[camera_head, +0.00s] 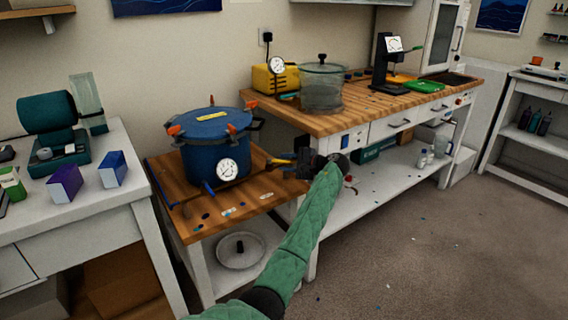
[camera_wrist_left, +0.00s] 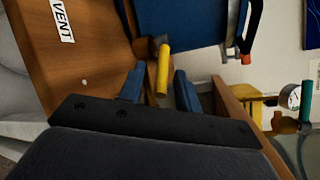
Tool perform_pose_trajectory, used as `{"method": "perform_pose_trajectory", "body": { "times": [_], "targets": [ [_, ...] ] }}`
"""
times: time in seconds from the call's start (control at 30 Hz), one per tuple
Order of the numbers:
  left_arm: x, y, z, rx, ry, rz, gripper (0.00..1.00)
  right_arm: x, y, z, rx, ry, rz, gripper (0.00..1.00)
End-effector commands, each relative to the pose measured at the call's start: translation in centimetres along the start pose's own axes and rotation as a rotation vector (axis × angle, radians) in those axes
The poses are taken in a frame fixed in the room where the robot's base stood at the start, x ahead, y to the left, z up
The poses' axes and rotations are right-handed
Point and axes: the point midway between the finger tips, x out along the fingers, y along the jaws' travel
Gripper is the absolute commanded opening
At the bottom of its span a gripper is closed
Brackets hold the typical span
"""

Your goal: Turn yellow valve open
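The yellow valve handle (camera_head: 279,162) sticks out from the right side of the blue pressure pot (camera_head: 204,160). In the left wrist view the yellow handle (camera_wrist_left: 163,70) points toward my gripper from a dark fitting on the pot (camera_wrist_left: 185,22). My left gripper (camera_head: 284,168) is at the handle, its fingers partly hidden by its own body in the head view. In the wrist view my left gripper (camera_wrist_left: 159,88) is open, with the handle's end between its two blue fingers and gaps on both sides. My right gripper is not in view.
The pot stands on a low wooden bench (camera_head: 262,193) with a VENT label (camera_wrist_left: 62,20). A taller bench (camera_head: 335,122) on the right carries a clear chamber (camera_head: 322,92) and a yellow pump (camera_head: 268,80). A white table (camera_head: 75,205) stands left.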

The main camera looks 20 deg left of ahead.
Motion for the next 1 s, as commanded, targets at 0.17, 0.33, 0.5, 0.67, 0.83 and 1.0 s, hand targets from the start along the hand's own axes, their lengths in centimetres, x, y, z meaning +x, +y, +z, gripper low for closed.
{"method": "perform_pose_trajectory", "body": {
  "times": [0.17, 0.33, 0.5, 0.67, 0.83, 1.0],
  "targets": [
    [1.08, 0.00, 0.03, 0.000, -0.001, 0.000, 0.33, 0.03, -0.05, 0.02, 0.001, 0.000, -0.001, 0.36],
    [1.08, -0.01, 0.02, -0.001, 0.000, 0.000, 0.33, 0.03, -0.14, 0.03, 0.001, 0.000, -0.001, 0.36],
    [1.06, -0.01, 0.02, -0.001, 0.000, 0.000, 0.06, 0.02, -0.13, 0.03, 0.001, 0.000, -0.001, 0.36],
    [1.05, 0.01, 0.01, -0.001, 0.000, 0.000, 0.00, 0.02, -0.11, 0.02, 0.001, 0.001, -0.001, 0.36],
    [1.10, -0.11, -0.08, -0.004, -0.012, 0.009, 0.00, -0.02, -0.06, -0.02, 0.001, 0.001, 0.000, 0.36],
    [1.31, -0.45, -0.47, -0.022, -0.084, 0.055, 0.00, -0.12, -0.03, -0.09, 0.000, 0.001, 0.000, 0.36]
  ]
}}
